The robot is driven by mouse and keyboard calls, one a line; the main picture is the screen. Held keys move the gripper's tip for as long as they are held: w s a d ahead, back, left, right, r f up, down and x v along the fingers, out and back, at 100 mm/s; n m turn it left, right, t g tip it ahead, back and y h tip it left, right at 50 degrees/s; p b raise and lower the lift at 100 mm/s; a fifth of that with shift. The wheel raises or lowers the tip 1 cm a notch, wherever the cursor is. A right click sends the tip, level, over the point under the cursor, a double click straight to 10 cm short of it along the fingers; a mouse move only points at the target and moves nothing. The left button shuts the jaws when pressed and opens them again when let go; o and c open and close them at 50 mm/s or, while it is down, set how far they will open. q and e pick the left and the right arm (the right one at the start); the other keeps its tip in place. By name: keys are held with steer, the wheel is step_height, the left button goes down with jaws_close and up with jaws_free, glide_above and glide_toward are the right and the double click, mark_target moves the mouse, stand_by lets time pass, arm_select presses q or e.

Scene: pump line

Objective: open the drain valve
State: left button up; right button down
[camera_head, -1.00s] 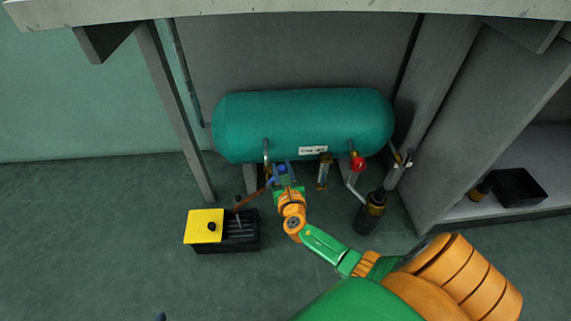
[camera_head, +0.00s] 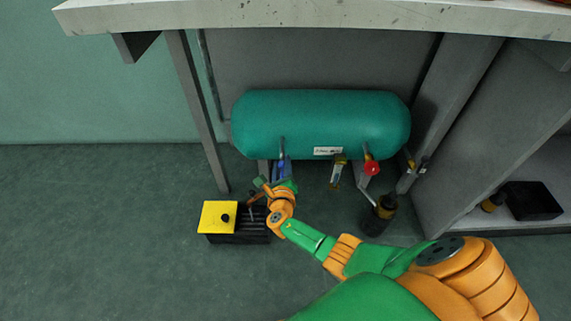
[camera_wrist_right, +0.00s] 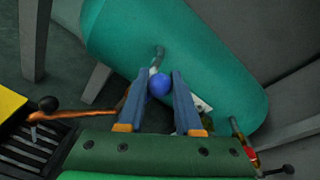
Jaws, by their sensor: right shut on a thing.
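The drain valve's handle appears to be the blue round knob (camera_wrist_right: 160,85), under a short metal pipe (camera_wrist_right: 157,58) on the front of the green tank (camera_head: 320,122). My right gripper (camera_wrist_right: 161,92) is shut on the knob, one blue-grey finger on each side of it. In the head view my right gripper (camera_head: 281,170) is below the tank's left pipe, and the knob is hard to tell from the fingers. My left gripper is not in view.
A black grated box (camera_head: 238,239) with a yellow lid (camera_head: 217,216) stands on the floor at lower left. A brown pipe (camera_wrist_right: 75,115) runs near it. A red knob (camera_head: 371,168) and a dark cylinder (camera_head: 378,216) are to the right. A grey table leg (camera_head: 195,110) stands at left.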

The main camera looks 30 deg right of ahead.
steer(key=shift+a, duration=0.15)
stand_by(0.3)
steer(key=c, duration=0.6)
jaws_free()
steer(key=shift+w, duration=0.1)
steer(key=p+v, duration=0.4)
steer(key=v, duration=0.2)
steer(key=shift+a+r, duration=0.1)
steer(key=shift+r, duration=0.05)
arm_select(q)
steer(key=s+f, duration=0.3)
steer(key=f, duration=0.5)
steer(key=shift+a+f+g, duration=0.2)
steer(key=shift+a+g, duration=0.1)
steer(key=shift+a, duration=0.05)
arm_select(e)
steer(key=shift+s+a, duration=0.2)
steer(key=shift+s, duration=0.25)
